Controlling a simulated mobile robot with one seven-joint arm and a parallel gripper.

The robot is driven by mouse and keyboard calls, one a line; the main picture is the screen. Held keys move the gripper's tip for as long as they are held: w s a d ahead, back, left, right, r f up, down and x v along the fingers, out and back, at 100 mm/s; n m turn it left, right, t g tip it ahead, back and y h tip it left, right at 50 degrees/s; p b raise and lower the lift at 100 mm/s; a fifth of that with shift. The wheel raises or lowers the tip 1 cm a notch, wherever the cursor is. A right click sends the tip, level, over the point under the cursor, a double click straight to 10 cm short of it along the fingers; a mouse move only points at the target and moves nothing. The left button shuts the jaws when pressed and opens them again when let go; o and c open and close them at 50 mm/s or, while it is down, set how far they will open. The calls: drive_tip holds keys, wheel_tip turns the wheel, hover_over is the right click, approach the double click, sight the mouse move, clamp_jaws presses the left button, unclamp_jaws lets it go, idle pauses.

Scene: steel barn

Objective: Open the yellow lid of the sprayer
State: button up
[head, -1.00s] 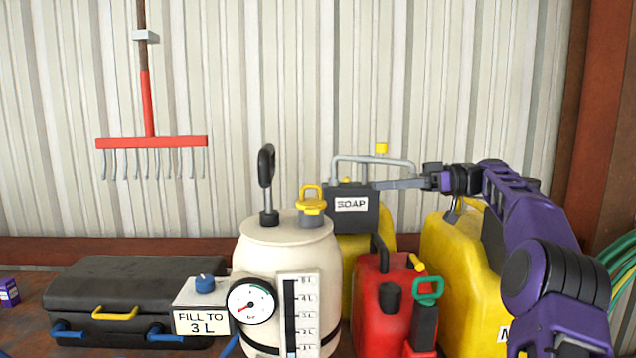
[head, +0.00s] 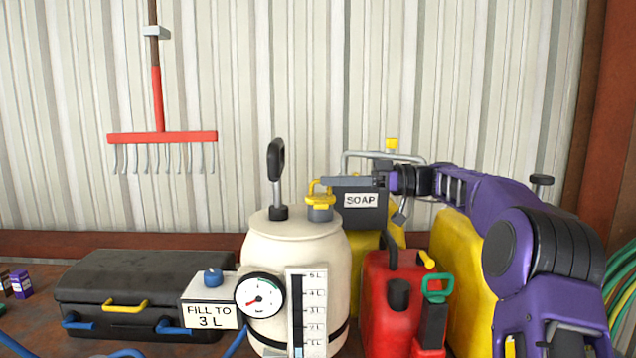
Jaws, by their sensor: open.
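The sprayer (head: 285,245) is a cream tank with a black pump handle, a pressure gauge and a level scale on its front. Its yellow lid (head: 319,201) has an upright loop handle and sits on a grey neck at the tank's top right. It looks closed. My gripper (head: 326,182) is open and reaches in from the right. Its grey fingertips overlap the top of the lid's loop in the picture. I cannot tell whether they touch it or surround it. The fingers cover part of the loop's right side.
A soap container (head: 363,202) stands behind my gripper. A red can (head: 378,315) and a yellow container (head: 460,250) stand right of the sprayer. A black case (head: 140,280) and a "FILL TO 3 L" box (head: 209,312) are left.

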sight(318, 181)
drive_tip(key=shift+a, duration=1.7)
clamp_jaws()
